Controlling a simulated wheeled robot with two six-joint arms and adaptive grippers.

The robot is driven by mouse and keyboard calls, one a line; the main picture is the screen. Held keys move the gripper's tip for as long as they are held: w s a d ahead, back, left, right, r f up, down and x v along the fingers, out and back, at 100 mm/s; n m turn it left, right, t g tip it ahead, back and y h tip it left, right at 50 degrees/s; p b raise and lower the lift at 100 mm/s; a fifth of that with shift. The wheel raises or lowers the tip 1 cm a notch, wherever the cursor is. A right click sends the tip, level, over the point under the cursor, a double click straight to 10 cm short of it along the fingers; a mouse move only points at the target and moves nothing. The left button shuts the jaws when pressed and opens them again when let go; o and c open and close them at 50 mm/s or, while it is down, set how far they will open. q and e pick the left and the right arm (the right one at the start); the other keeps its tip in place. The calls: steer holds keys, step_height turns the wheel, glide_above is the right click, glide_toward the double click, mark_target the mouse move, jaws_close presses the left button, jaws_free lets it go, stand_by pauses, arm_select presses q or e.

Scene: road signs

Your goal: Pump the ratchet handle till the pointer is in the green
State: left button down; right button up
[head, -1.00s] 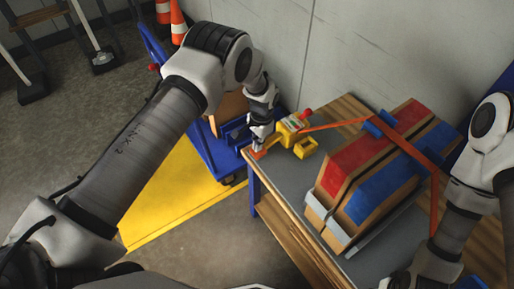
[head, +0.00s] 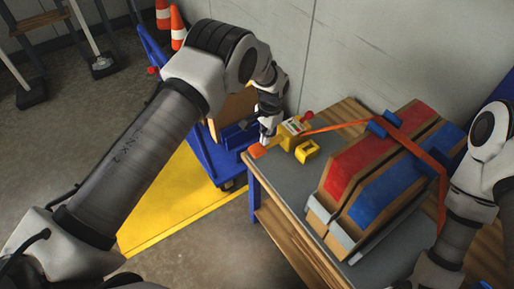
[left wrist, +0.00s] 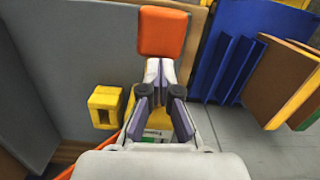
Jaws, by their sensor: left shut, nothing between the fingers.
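The ratchet (head: 288,133) is a yellow body with a red knob and a pale label, at the far left corner of the grey-topped bench. Its orange handle grip (head: 257,151) sticks out over the bench's left corner. The grip also shows large in the left wrist view (left wrist: 163,32). My left gripper (head: 267,138) is shut and empty, just beside the grip, its tips close to the grip's near end. I cannot tell whether they touch. A bit of green (left wrist: 152,134) shows behind the fingers; the pointer cannot be made out. My right gripper is out of view.
An orange strap (head: 340,125) runs from the ratchet over red and blue panels (head: 362,160) on the bench (head: 290,190). A yellow block (head: 307,151) sits beside the ratchet. A blue cart (head: 205,165) stands left of the bench, and a wall (head: 350,50) is behind.

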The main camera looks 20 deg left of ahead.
mark_target(260, 147)
arm_select(q)
step_height(260, 147, up, 6)
steer(key=shift+w+d, duration=0.15)
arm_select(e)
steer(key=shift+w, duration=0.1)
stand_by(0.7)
arm_select(q)
steer(key=shift+r+p, duration=0.35)
steer(key=shift+p, duration=0.05)
arm_select(e)
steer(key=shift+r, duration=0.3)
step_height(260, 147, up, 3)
steer(key=p, duration=0.3)
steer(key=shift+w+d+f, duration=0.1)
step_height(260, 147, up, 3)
steer(key=p, duration=0.3)
arm_select(q)
steer(key=s+p, duration=0.1)
steer(key=p, duration=0.1)
steer(key=s+a+p, duration=0.1)
steer(key=p, duration=0.2)
steer(key=shift+s+a+r, duration=0.15)
steer(key=shift+a+r, duration=0.1)
steer(key=shift+r, duration=0.05)
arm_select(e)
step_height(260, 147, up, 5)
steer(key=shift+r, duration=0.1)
